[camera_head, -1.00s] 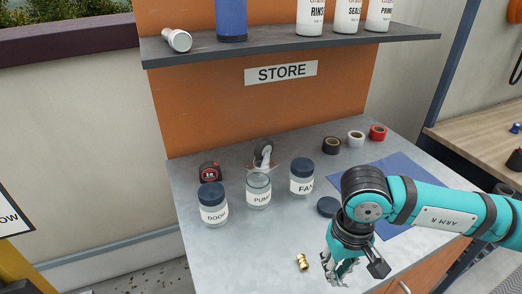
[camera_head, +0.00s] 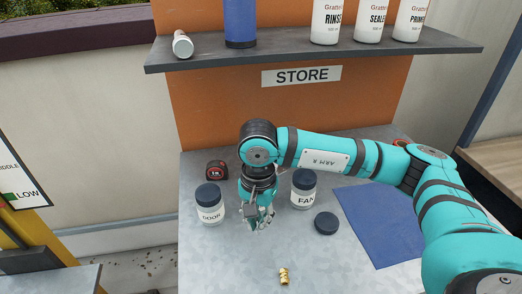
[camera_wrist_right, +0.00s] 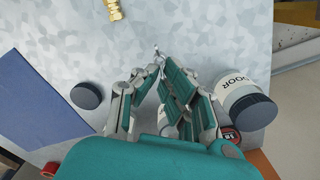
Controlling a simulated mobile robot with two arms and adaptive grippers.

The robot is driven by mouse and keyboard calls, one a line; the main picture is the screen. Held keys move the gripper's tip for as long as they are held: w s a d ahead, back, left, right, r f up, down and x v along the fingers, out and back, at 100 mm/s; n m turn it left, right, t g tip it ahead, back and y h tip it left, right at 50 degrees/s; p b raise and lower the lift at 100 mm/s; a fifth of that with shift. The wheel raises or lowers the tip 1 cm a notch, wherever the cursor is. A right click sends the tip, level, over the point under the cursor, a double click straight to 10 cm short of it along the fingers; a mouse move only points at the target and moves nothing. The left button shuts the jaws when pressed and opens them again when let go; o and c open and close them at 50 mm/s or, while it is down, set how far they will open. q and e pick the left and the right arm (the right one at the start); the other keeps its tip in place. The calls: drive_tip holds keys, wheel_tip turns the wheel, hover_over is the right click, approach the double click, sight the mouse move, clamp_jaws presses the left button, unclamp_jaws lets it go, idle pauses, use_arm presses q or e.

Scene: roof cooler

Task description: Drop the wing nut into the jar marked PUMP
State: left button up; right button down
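My right gripper (camera_head: 262,222) is over the counter between the DOOR jar (camera_head: 210,204) and the FAN jar (camera_head: 303,188), both with dark lids on. In the wrist view its fingers (camera_wrist_right: 160,64) come together on a small silvery piece, which looks like the wing nut (camera_wrist_right: 156,50). The PUMP jar is hidden behind my right gripper and wrist in the head view; I cannot tell how far the fingertips are from its mouth. A loose dark lid (camera_head: 326,222) lies on the counter and also shows in the wrist view (camera_wrist_right: 88,95). My left gripper is out of view.
A brass fitting (camera_head: 284,276) lies near the front. A blue mat (camera_head: 380,228) covers the counter's right side. A red and black tape measure (camera_head: 216,170) stands behind the DOOR jar. A shelf (camera_head: 300,55) with bottles hangs above the back.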

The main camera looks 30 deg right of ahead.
drive_tip(key=w+d+r+m+p, duration=0.3)
drive_tip(key=w+m+p, duration=0.2)
drive_tip(key=m, duration=0.8)
drive_tip(key=w+d+r+m+p, duration=0.25)
drive_tip(key=w+m+p, duration=0.25)
drive_tip(key=m, duration=0.8)
drive_tip(key=shift+w+d+f+m+b, duration=0.1)
drive_tip(key=shift+d+f+m+b, duration=0.25)
drive_tip(key=shift+f+m, duration=0.6)
drive_tip(key=shift+w+d+f+m+b, duration=0.2)
drive_tip(key=shift+f+m+b, duration=0.4)
drive_tip(key=shift+f+m, duration=0.4)
drive_tip(key=shift+w+d+f+m+b, duration=0.1)
drive_tip(key=shift+d+f+m+b, duration=0.25)
drive_tip(key=shift+f+m, duration=0.6)
drive_tip(key=shift+a+r, duration=0.1)
drive_tip(key=shift+r, duration=0.1)
drive_tip(key=c, duration=1.4)
unclamp_jaws()
drive_tip(key=shift+r, duration=0.1)
wheel_tip(320, 180, up, 12)
